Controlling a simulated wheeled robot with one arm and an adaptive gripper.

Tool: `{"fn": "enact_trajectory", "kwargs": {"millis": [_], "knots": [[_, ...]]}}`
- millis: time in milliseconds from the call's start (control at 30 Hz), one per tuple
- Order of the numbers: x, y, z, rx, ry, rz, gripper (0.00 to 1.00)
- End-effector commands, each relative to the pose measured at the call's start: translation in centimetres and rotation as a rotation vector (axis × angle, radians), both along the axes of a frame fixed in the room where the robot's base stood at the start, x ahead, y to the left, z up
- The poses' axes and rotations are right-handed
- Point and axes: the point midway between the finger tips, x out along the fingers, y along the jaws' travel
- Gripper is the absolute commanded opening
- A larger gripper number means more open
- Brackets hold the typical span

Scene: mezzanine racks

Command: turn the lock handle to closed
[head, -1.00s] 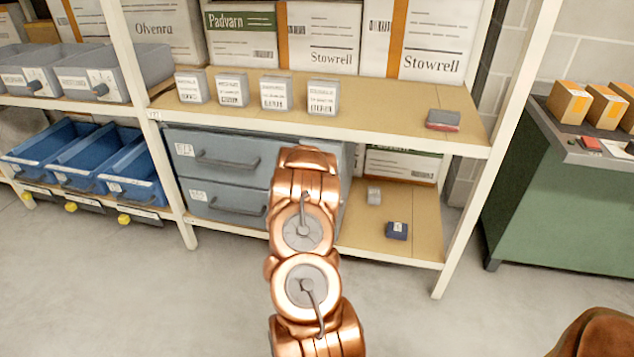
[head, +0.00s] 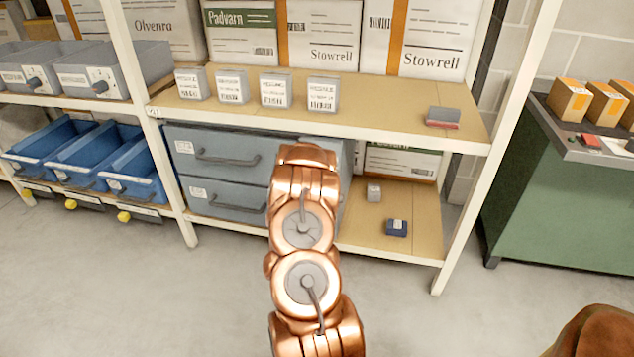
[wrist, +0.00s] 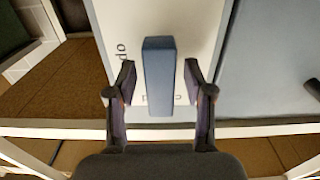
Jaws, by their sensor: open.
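The lock handle, a blue bar (wrist: 160,76), shows in the wrist view. It stands lengthwise up the picture, in front of a white panel (wrist: 201,45) with partly covered dark lettering. My gripper (wrist: 160,83) is open, with one finger on each side of the bar and a visible gap on both sides. In the head view my arm hides the handle and the gripper.
Blue-grey drawers (head: 225,173) lie left of my arm, under a shelf (head: 390,112) with several small boxes. The lower shelf (head: 350,234) holds a small grey box (head: 374,193) and a dark blue box (head: 397,228). A green cabinet (head: 560,205) stands right.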

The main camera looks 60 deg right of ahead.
Motion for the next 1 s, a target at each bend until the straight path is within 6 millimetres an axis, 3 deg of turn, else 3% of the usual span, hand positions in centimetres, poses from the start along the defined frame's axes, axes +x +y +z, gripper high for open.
{"fn": "enact_trajectory", "kwargs": {"millis": [167,800,1000], "knots": [[-0.4,1.3,0.0,-0.001,0.0,0.0,0.52],[-3.4,9.6,0.0,0.002,0.001,0.003,0.52],[-4.0,10.9,0.0,0.002,0.001,0.0,0.52]]}}
